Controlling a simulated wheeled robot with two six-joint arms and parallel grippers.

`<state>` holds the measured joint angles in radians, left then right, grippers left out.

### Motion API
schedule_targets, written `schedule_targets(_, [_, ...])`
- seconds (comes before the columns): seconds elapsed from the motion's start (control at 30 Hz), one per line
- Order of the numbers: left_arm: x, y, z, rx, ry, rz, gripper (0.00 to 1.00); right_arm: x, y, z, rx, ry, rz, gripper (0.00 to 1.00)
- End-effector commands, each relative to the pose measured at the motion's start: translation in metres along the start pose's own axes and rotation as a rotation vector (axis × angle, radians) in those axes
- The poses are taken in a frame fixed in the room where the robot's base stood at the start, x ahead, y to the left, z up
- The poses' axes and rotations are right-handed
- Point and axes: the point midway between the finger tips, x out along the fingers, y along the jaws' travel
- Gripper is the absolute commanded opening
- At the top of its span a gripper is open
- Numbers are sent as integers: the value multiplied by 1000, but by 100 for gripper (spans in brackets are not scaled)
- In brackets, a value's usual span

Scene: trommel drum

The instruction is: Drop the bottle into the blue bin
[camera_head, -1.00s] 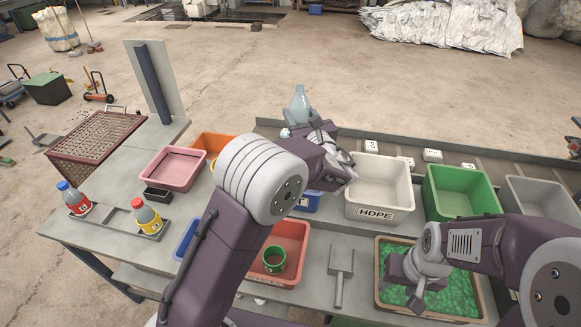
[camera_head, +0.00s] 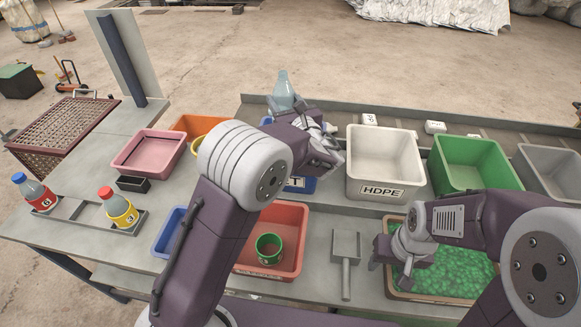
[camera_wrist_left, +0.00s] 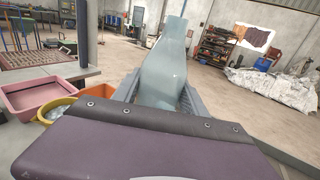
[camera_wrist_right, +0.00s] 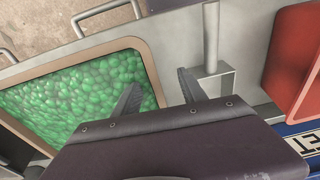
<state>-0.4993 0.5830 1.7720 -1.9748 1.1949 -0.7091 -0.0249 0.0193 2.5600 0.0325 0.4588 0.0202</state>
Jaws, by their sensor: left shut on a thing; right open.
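A clear pale-blue bottle (camera_head: 284,90) stands upright in my left gripper (camera_head: 285,106), which is shut on it; it fills the middle of the left wrist view (camera_wrist_left: 165,75). The blue bin (camera_head: 309,187) is mostly hidden behind my left arm; part of its front and label show. The bottle is raised and appears above and behind the bin; whether it is over the opening I cannot tell. A corner of the bin with "ET" shows in the right wrist view (camera_wrist_right: 294,131). My right gripper (camera_wrist_right: 158,80) is open and empty, near the tray of green pellets (camera_wrist_right: 140,55).
The white HDPE bin (camera_head: 381,193) and a green bin (camera_head: 470,185) stand right of the blue bin. A red bin (camera_head: 296,245) with a green cup (camera_head: 269,248) is in front. A scoop (camera_head: 346,246) lies beside it. Two capped bottles (camera_head: 119,207) (camera_head: 35,192) stand at left.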

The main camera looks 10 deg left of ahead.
Motion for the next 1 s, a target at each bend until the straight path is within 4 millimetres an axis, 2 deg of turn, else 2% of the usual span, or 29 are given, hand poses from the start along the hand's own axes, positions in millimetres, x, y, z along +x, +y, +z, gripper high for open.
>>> schedule_targets(0.27, [0, 0, -8, 1, 0, 0, 5, 6, 0, 1, 0, 0, 0, 49])
schedule_targets(0.67, [0, 0, -59, 1, 0, 0, 5, 43, 1, 4, 0, 0, 0, 49])
schedule_targets(0.93, [0, 0, -60, 0, 0, 0, 5, 42, 1, 4, 0, 0, 0, 49])
schedule_targets(0.97, [0, 0, -60, 0, 0, 0, 53, 42, 1, 4, 0, 0, 0, 49])
schedule_targets(1.0, [0, 0, -60, 0, -1, 0, 64, 42, 1, 4, 0, 0, 0, 49])
